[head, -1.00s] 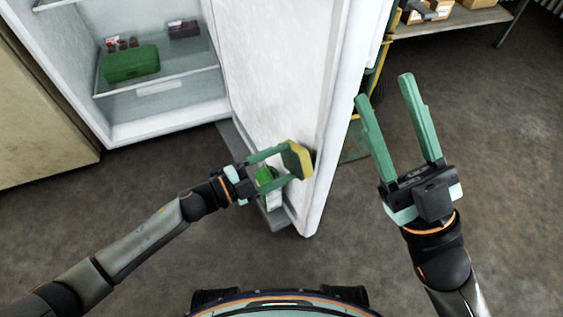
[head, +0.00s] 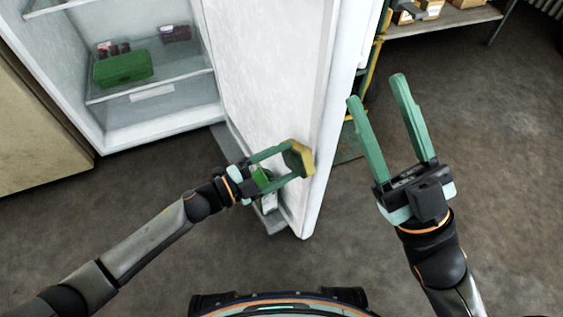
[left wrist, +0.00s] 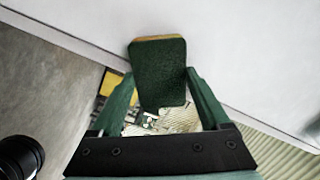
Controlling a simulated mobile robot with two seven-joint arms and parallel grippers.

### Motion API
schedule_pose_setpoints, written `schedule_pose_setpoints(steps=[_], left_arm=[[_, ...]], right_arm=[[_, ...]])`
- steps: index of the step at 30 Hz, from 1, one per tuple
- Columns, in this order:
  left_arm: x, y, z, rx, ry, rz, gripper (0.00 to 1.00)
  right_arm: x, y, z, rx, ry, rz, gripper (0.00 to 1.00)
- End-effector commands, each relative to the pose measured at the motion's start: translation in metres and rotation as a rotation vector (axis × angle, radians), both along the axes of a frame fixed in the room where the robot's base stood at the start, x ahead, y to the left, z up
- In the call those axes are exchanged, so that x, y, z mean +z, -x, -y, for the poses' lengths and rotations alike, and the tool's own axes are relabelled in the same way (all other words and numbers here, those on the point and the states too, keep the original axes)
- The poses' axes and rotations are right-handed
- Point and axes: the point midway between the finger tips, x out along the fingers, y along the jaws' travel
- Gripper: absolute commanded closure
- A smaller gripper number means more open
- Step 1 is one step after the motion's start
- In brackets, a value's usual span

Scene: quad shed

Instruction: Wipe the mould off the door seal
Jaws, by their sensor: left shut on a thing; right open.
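The fridge door (head: 270,75) stands open with its inner face towards the left. Its seal edge (head: 327,150) runs down the door's right side. My left gripper (head: 285,163) is shut on a yellow and green sponge (head: 301,158) close to the lower part of that edge. In the left wrist view the sponge (left wrist: 158,72) shows its dark green side, with its yellow edge at or very near the white door (left wrist: 225,35). I cannot tell whether it touches. I cannot make out mould on the seal. My right gripper (head: 377,92) is open and empty, right of the door.
A green box (head: 122,69) and small dark packs (head: 175,33) sit on a glass fridge shelf (head: 195,81). A bench (head: 455,20) with cartons stands at the back right. A beige cabinet (head: 35,130) is at the left. The floor at the right is clear.

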Motion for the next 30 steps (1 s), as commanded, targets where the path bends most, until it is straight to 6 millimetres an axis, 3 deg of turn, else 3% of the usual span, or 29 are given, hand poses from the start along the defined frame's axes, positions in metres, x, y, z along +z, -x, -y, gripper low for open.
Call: schedule_pose_setpoints(steps=[20, 30], left_arm=[[0.000, -0.004, 0.011, 0.000, 0.000, -0.001, 0.65], [0.002, 0.021, 0.023, -0.001, 0.001, -0.002, 0.65]], right_arm=[[0.000, 0.000, 0.000, 0.000, 0.000, 0.000, 0.50], [0.013, 0.000, 0.000, 0.000, 0.000, 0.000, 0.50]])
